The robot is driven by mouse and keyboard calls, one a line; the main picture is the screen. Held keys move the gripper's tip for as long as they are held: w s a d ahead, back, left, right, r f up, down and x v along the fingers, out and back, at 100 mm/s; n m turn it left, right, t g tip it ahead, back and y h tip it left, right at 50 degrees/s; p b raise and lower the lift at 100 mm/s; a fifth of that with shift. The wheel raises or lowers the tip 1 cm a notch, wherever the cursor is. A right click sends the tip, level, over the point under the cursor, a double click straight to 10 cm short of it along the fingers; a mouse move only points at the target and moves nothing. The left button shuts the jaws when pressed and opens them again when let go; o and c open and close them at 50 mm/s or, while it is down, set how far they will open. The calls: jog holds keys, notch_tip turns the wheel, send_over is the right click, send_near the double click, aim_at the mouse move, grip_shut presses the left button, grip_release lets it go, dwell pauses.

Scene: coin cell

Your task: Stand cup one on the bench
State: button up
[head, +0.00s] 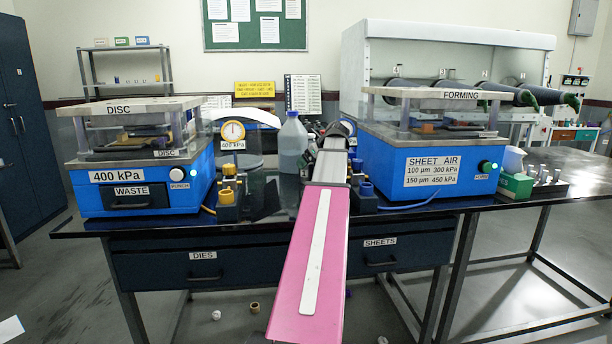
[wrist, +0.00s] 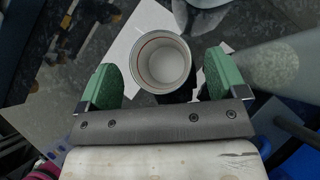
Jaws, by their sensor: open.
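In the wrist view, a round metallic cup (wrist: 162,62) with a pale inside shows its open mouth to the camera. I cannot read a number on it. My gripper (wrist: 160,74) is open, with its green pads on the left and right of the cup and a visible gap on each side. I cannot tell the cup's height relative to the pads. In the head view, my pink arm reaches over the dark bench (head: 262,205) and hides the middle of it. The cup and fingertips cannot be made out there.
A blue DISC press (head: 150,190) stands left and a blue SHEET AIR press (head: 400,158) right. A translucent bottle (head: 292,145) stands left of my arm. Brass-coloured fittings (head: 228,190) are near the front. A green box (head: 515,186) and small metal cylinders (head: 544,176) sit at the right.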

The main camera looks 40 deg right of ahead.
jog(key=shift+x, duration=1.2)
jog(key=shift+c, duration=0.4)
jog(key=c, duration=1.1)
jog(key=shift+c, duration=0.2)
